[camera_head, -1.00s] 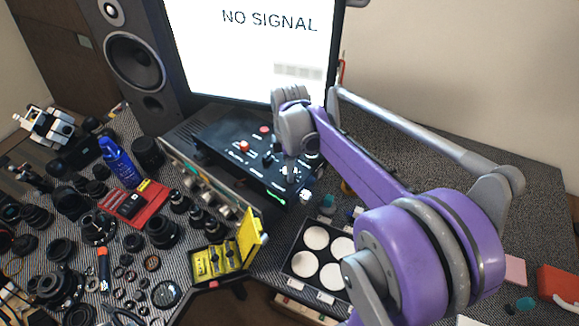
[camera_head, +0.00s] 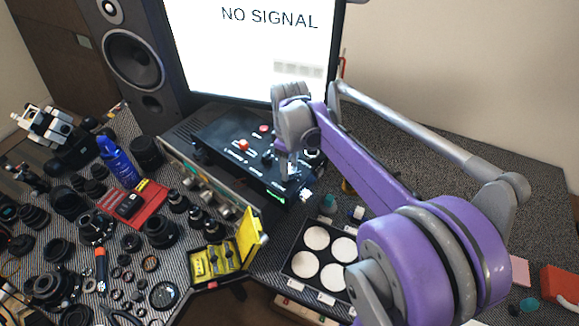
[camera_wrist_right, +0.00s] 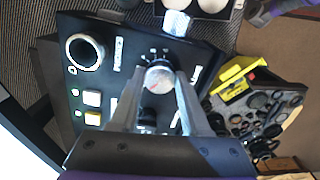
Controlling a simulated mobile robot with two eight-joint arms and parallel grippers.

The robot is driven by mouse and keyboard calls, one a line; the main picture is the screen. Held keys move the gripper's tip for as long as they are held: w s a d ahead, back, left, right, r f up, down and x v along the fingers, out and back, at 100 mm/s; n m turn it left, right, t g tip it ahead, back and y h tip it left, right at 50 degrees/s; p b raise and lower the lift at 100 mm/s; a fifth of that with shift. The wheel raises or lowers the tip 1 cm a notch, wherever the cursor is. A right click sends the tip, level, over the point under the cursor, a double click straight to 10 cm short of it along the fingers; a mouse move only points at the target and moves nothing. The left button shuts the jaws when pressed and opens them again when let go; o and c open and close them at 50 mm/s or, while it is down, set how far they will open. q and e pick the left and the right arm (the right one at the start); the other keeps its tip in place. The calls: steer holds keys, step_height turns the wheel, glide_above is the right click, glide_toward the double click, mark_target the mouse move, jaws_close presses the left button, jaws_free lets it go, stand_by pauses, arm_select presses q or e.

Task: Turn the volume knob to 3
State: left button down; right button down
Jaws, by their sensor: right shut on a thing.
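The volume knob (camera_wrist_right: 158,77) is a small round silver knob with a red mark on its face, on a black control panel. White scale marks show around it; I cannot read the numbers. My right gripper (camera_wrist_right: 159,73) is shut on the knob, with one finger on each side. My left gripper is not in view.
A red button (camera_head: 243,145) stands on the box. Behind it are a lit monitor (camera_head: 245,50) and a speaker (camera_head: 135,60). A yellow case (camera_head: 215,262) and a tray of white discs (camera_head: 292,268) lie in front. Many lens parts crowd the left.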

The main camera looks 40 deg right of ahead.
steer(key=m, duration=0.5)
steer(key=shift+m, duration=0.3)
steer(key=m, duration=0.4)
steer(key=shift+m+b, duration=0.4)
steer(key=shift+c, duration=1.8)
jaws_free()
steer(key=shift+r, duration=0.1)
step_height(320, 180, up, 11)
steer(key=shift+p, duration=0.3)
steer(key=shift+f, duration=0.2)
